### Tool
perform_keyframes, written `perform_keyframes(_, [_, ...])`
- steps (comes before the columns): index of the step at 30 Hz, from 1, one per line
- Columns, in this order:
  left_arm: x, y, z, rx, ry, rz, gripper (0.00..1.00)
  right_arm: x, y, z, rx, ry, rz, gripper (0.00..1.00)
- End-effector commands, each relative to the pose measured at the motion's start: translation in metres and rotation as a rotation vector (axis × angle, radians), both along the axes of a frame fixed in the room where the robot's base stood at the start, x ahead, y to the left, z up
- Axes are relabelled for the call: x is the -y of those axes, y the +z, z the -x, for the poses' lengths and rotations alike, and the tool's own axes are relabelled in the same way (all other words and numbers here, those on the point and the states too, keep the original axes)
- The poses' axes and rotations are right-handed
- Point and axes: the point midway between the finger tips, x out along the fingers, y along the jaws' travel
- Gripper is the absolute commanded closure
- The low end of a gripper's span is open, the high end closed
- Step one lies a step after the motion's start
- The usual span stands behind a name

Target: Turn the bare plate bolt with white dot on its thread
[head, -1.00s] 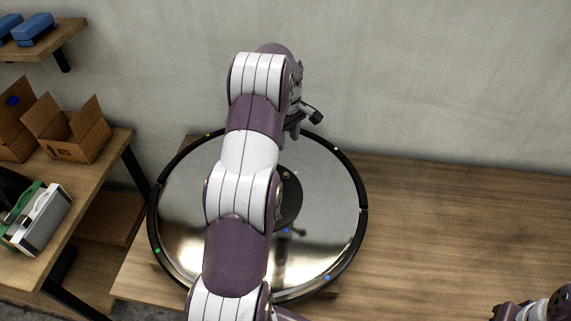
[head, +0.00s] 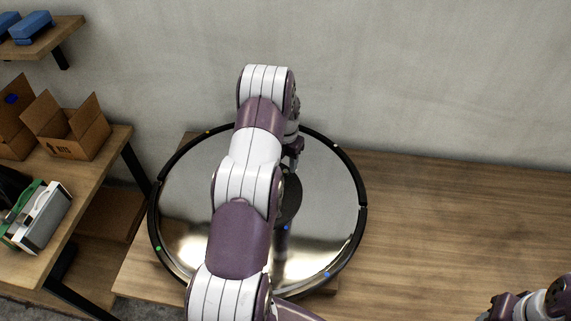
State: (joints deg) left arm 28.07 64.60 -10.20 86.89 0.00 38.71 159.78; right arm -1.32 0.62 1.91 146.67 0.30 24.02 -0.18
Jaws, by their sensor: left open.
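A large round polished metal base (head: 335,215) with a black rim lies on the wooden table. A dark round plate (head: 291,203) sits at its middle, partly behind my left arm. Small coloured dots mark the base: a blue dot (head: 286,228) by the plate, another blue one (head: 327,274) and a green one (head: 158,248) near the rim. My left gripper (head: 293,163) is open and points down above the plate's far edge, partly hidden by its own arm. I cannot make out a white-dotted bolt. My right gripper (head: 492,311) is at the bottom right corner, its jaws unclear.
The wooden table (head: 450,220) is clear to the right of the base. A grey wall (head: 400,70) stands behind. At left, a shelf unit holds an open cardboard box (head: 70,125) and a white and green case (head: 38,215). Blue items (head: 32,27) lie on the upper shelf.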

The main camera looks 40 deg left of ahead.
Motion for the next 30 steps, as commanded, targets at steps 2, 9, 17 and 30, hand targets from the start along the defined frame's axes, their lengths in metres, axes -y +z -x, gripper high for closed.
perform_keyframes(2, [0.0, -0.011, 0.0, -0.001, 0.0, 0.0, 0.54, 0.0, 0.003, 0.0, 0.0, 0.0, 0.0, 0.57])
perform_keyframes(9, [0.0, -0.026, 0.0, 0.0, -0.001, 0.0, 0.54, 0.0, 0.004, 0.0, 0.0, 0.0, 0.0, 0.57])
perform_keyframes(17, [0.0, -0.026, 0.0, 0.001, -0.001, 0.0, 0.67, 0.0, 0.004, 0.0, 0.0, 0.0, 0.0, 0.57])
perform_keyframes(30, [0.0, -0.026, 0.0, 0.0, -0.027, 0.0, 1.0, 0.0, 0.003, 0.0, 0.0, 0.0, 0.0, 0.57])
